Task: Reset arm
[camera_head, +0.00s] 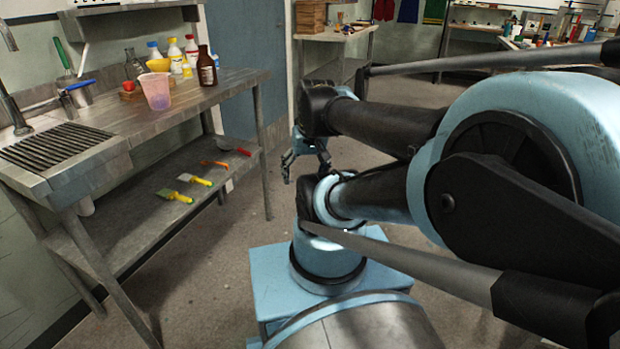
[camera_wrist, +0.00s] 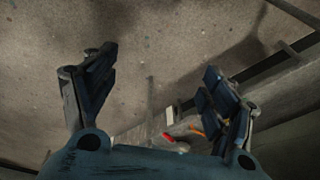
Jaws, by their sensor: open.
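My gripper (camera_head: 305,163) hangs open and empty in the head view, past my blue and black arm links and to the right of the steel bench. In the wrist view my gripper (camera_wrist: 150,95) shows its two dark fingers spread wide, with bare floor between and beyond them. Nothing is between the fingers. Part of the wrist is hidden behind my own arm in the head view.
A steel bench (camera_head: 230,80) at left holds a pinkish cup (camera_head: 156,92), a brown bottle (camera_head: 206,66) and other bottles. Its lower shelf (camera_head: 140,226) bears several scrapers and a red-ended tool (camera_head: 233,147). Floor (camera_head: 240,220) between bench and my base is clear.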

